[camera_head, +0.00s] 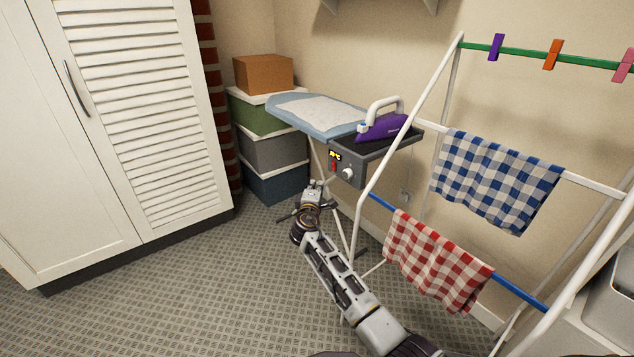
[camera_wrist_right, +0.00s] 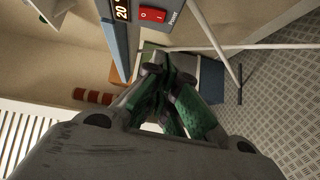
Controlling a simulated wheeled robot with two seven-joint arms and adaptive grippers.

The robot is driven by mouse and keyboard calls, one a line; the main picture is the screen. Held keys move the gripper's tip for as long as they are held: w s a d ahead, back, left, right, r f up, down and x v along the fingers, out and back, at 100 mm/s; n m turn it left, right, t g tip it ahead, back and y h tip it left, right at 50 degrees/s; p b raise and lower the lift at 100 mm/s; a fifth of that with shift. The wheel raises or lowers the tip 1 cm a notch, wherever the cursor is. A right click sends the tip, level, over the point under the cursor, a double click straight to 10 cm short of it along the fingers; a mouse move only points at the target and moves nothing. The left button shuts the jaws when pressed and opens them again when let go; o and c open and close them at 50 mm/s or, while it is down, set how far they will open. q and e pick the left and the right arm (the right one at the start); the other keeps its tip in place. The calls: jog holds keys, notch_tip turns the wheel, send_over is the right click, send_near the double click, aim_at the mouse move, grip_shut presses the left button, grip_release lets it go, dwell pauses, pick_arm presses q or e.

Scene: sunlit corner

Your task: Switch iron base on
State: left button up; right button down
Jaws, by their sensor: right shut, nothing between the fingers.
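The iron base (camera_head: 378,155) is a dark grey box at the right end of the ironing board, with a purple iron (camera_head: 382,126) standing on it. Its front has a lit orange display (camera_head: 335,155), a red switch (camera_head: 333,167) and a white knob (camera_head: 348,174). In the right wrist view the red rocker switch (camera_wrist_right: 152,14) shows at the top edge, beside the display (camera_wrist_right: 121,10) reading 20. My right gripper (camera_head: 317,184) is shut and empty, just below and left of the switch, apart from it. Its fingertips also show in the wrist view (camera_wrist_right: 155,68). My left gripper is not in view.
The ironing board (camera_head: 312,112) extends left from the base. A white drying rack (camera_head: 405,135) with checked blue (camera_head: 495,178) and red (camera_head: 437,262) cloths stands close on the right. Stacked boxes (camera_head: 272,150) stand behind left, near a white cabinet (camera_head: 110,130). The carpet at left is clear.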

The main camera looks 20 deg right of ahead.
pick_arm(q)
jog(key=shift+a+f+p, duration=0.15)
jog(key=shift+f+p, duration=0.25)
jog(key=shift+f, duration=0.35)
pick_arm(e)
jog(key=v, duration=0.4)
jog(key=shift+s+a+f, duration=0.15)
jog(key=shift+s+f, duration=0.15)
